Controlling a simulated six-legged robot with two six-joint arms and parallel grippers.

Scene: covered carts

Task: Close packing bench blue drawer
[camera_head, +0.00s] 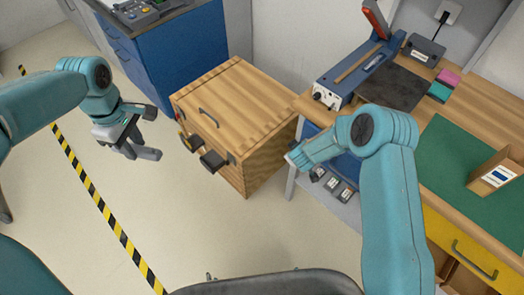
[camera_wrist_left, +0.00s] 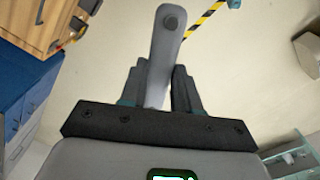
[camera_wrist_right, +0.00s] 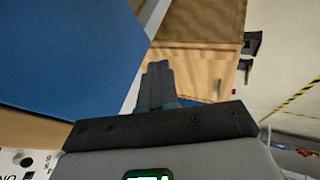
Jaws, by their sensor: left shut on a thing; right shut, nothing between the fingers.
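The packing bench (camera_head: 455,130) stands at the right in the head view, with a green mat on top. Blue drawer fronting (camera_head: 348,168) shows under its left part, mostly behind my right arm. I cannot tell how far the drawer stands out. In the right wrist view a large blue panel (camera_wrist_right: 65,50), likely this drawer, fills the left side. My right gripper (camera_wrist_right: 160,68) is shut and empty beside that panel; my arm hides it in the head view. My left gripper (camera_head: 138,132) is shut on a grey lever-like piece (camera_wrist_left: 165,45), over open floor, away from the bench.
A wooden crate (camera_head: 250,115) with handle and dark latches stands left of the bench. A blue cabinet (camera_head: 185,60) is behind it. The bench also has a yellow drawer (camera_head: 462,245). Small grey boxes (camera_head: 333,187) sit below the blue part.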

